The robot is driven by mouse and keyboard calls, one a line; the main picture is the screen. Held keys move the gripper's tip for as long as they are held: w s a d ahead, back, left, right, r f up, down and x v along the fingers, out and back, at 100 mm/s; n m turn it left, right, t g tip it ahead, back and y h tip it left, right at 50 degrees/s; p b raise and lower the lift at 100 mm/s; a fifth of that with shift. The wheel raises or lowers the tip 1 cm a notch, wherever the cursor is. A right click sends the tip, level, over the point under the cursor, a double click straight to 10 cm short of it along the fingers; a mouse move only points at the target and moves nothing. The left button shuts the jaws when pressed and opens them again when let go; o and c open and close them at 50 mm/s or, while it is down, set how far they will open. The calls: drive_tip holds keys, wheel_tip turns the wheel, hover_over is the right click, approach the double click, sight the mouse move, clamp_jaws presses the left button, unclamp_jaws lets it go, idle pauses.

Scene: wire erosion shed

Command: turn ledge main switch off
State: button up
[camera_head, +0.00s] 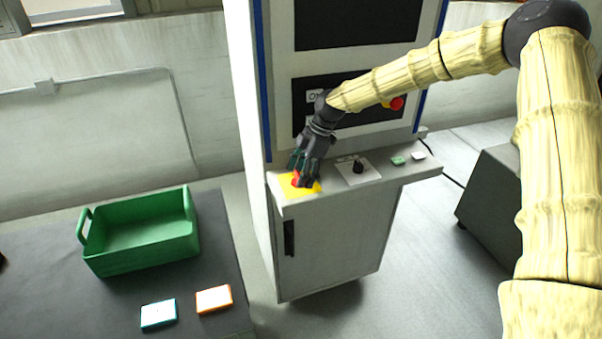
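The ledge main switch is a red handle (295,179) on a yellow plate (288,186) at the left end of the machine's grey ledge (322,192). My gripper (304,180) reaches down over it from above, its dark fingers at the red handle. The fingers and hand cover much of the switch, so its exact angle is hidden. Whether the fingers are closed on the handle or only around it does not show clearly.
Right of the switch, the ledge carries a black knob (358,167) on a white plate, a green button (398,160) and a white button (418,156). A red stop button (397,103) is on the upright panel. A green crate (140,252) stands on the dark table at left.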

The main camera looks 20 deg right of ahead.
drive_tip(key=shift+r, duration=0.1)
drive_tip(key=v, duration=1.1)
drive_tip(key=shift+d+r, duration=0.25)
drive_tip(key=shift+r, duration=0.05)
drive_tip(key=shift+f, duration=0.1)
